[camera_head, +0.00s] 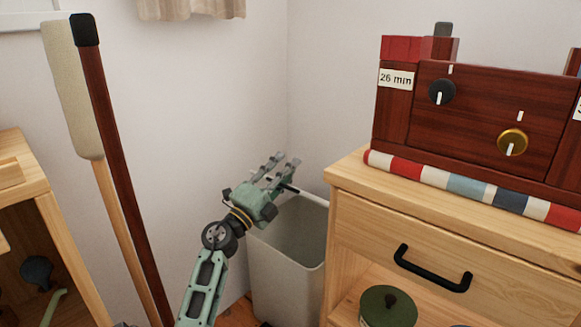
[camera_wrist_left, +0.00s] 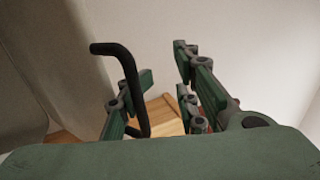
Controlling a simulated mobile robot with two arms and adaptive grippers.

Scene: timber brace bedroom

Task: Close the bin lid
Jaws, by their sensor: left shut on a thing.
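The light grey bin (camera_head: 288,275) stands on the floor in the corner, left of the wooden cabinet. Its top is uncovered and I see into it. I cannot make out a separate lid panel. My left gripper (camera_head: 281,166) is at the bin's far rim, fingers pointing up and right. A dark rod shows beside its fingers. In the left wrist view, a black bent rod (camera_wrist_left: 127,68) lies along the inner side of the left finger of this gripper (camera_wrist_left: 165,85), which is shut on it. How the rod joins the bin is hidden. My right gripper is not in view.
The wooden cabinet (camera_head: 350,205) with a black drawer handle (camera_head: 432,272) stands close to the bin's right. A dark red box with knobs (camera_head: 475,125) is on it. A dark red pole (camera_head: 118,165) and a pale paddle (camera_head: 70,90) stand at left. A wooden shelf (camera_head: 60,255) is far left.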

